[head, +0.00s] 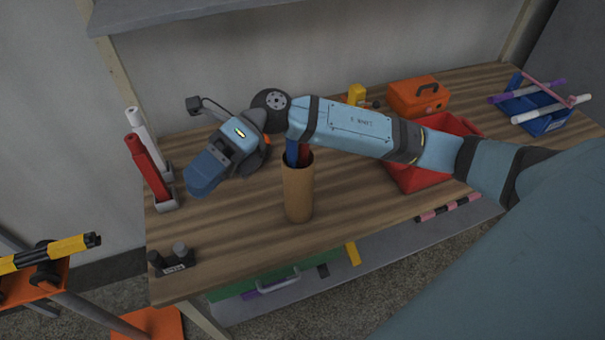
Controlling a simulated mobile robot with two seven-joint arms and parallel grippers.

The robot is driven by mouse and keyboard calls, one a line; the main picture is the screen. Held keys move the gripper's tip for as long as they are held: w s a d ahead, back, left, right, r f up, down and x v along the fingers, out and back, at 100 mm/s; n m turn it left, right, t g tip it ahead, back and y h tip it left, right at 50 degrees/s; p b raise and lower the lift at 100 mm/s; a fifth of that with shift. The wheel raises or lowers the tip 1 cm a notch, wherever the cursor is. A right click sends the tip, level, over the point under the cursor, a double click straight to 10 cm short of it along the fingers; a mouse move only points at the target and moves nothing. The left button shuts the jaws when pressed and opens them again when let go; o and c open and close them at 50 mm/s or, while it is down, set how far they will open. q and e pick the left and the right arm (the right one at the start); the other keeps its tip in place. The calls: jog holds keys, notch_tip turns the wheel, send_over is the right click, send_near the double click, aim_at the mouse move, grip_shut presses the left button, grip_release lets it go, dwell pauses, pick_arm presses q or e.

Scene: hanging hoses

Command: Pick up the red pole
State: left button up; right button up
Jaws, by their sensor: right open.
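A red pole (149,168) stands tilted in a grey holder at the left end of the wooden table, beside a white pole (143,134). My right gripper (201,178) is open and points down and to the left, a short way to the right of the red pole and apart from it. Its fingers are seen mostly from behind, so the gap between them is hard to see. My left gripper is not in view.
A tan cup (298,193) holding blue and red pieces stands under my right forearm, which hides their tops. A red bin (405,178), orange toolbox (419,96) and blue tray (543,122) stand right. A black item (172,260) sits at the front left. The table between is clear.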

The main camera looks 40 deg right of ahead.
jog(key=w+d+r+n+t+h+b, duration=0.1)
jog(key=w+d+n+t+h, duration=0.2)
jog(key=d+h, duration=0.7)
jog(key=w+d+r+t+h+b, duration=0.2)
jog(key=w+d+h, duration=0.3)
jog(key=d, duration=0.8)
jog(key=shift+h, duration=0.3)
jog(key=f, duration=0.5)
jog(key=f+p, duration=0.1)
jog(key=f, duration=0.2)
jog(key=shift+s+d+f, duration=0.15)
jog(key=shift+s+f, duration=0.15)
jog(key=shift+s, duration=0.1)
notch_tip(320, 180, down, 5)
jog(key=shift+d+f+p, duration=0.1)
jog(key=shift+p, duration=0.45)
grip_shut()
